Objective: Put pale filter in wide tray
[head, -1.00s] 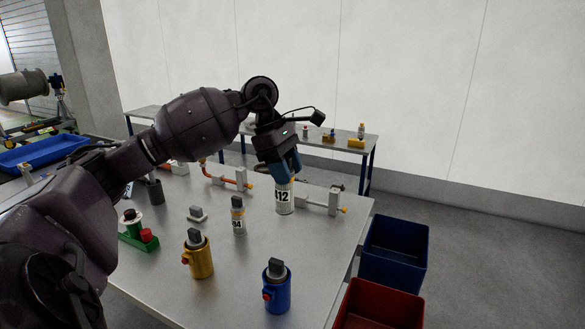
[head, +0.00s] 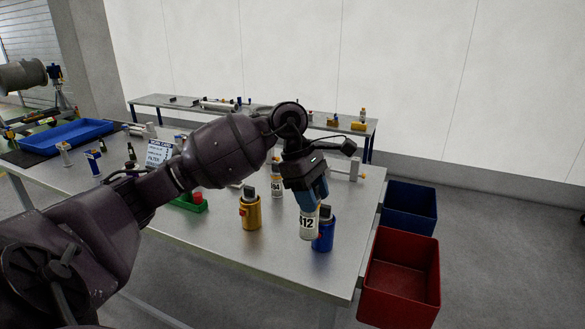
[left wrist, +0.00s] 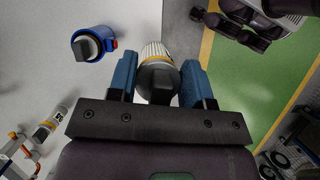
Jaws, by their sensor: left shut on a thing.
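The pale filter (head: 308,224) is a white cylinder marked 412. My left gripper (head: 311,204) is shut on its top end, and the filter hangs roughly upright, covering part of a blue canister in the head view. In the left wrist view the filter (left wrist: 154,54) sits between the two blue fingers (left wrist: 158,78). A wide blue tray (head: 68,137) lies at the far left of the tables in the head view, well away from the gripper. My right gripper is not in view.
The blue canister (head: 324,234) and a gold canister (head: 250,212) stand near the held filter. A second labelled cylinder (head: 276,186) is behind. A red bin (head: 402,275) and a blue bin (head: 409,207) stand right of the table. The near tabletop is clear.

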